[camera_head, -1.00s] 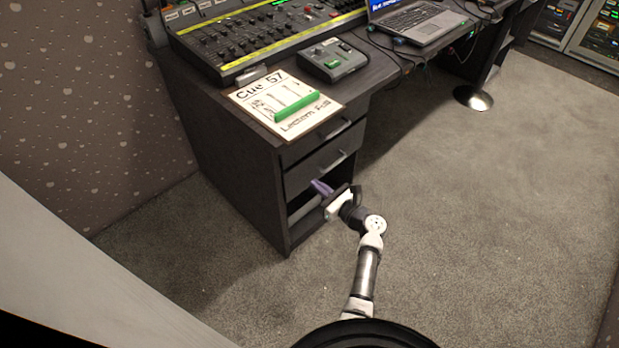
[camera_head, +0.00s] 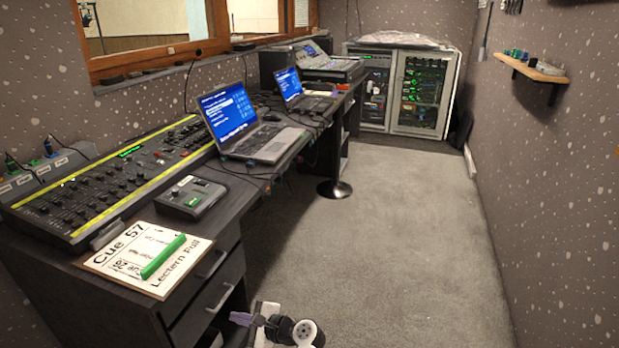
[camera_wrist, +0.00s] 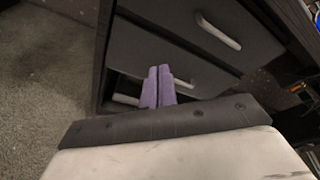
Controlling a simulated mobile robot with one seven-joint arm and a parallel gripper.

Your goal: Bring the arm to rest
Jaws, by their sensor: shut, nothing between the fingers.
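My gripper (camera_head: 241,318) shows at the bottom of the head view, in front of the desk's drawer unit, with only the end of my arm in frame. In the wrist view its two purple fingers (camera_wrist: 158,86) lie side by side, shut, with nothing between them. They point toward the dark drawer fronts (camera_wrist: 185,50), close to an opening below the drawers. Whether the fingertips touch the unit, I cannot tell. The rest of my arm is out of the head view.
The desk (camera_head: 100,290) runs along the left, with a fader console (camera_head: 110,185), a small control box (camera_head: 191,197), a cue card (camera_head: 125,262) with a green marker (camera_head: 162,257), and laptops (camera_head: 240,125). Grey carpet (camera_head: 400,240) is clear to the right. A wall shelf (camera_head: 530,68) juts out at right.

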